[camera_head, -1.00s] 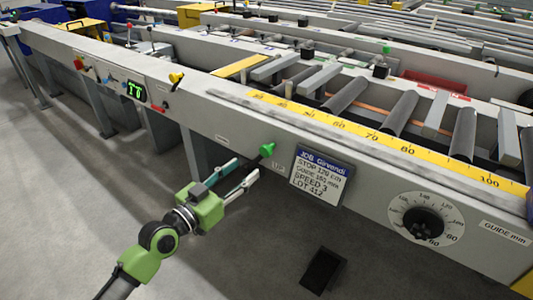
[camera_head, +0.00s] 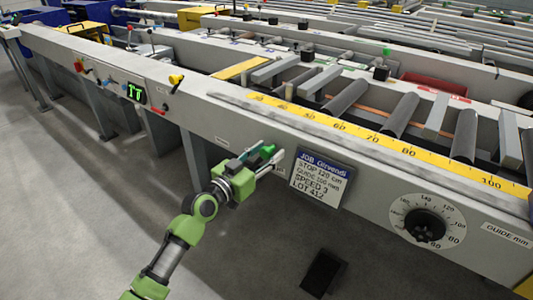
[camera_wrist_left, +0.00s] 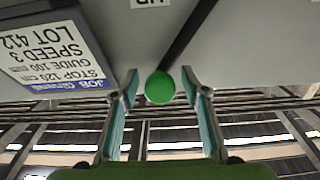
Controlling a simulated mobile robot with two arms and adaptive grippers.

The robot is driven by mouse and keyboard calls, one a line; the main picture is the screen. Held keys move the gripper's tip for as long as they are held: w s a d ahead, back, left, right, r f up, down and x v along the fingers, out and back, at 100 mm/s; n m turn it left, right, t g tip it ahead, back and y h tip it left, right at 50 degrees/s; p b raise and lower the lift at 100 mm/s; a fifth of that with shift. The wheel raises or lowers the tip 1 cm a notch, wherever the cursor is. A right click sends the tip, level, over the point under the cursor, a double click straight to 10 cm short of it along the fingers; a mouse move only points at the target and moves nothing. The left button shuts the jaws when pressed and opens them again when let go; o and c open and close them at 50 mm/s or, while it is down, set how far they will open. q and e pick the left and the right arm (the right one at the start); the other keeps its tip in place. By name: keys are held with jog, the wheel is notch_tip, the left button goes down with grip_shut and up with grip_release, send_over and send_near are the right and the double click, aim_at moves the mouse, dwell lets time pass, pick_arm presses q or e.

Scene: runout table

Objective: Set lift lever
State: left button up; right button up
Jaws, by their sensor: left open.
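The lift lever has a green knob (camera_wrist_left: 160,87) on a dark rod (camera_wrist_left: 188,35) coming from the machine's side panel. In the left wrist view the knob shows between the tips of my left gripper (camera_wrist_left: 158,85), with a gap on each side. In the head view my open left gripper (camera_head: 262,156) is at the panel, and the green knob (camera_head: 269,150) shows at its fingertips, partly hidden by them. I cannot tell how deep between the fingers it is. My right gripper is not in view.
The job card (camera_head: 320,178) is just right of the gripper, and it also shows in the left wrist view (camera_wrist_left: 58,50). A guide dial (camera_head: 426,224) is further right.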

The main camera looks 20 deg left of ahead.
pick_arm(q)
grip_shut()
jog(key=shift+a, duration=0.1)
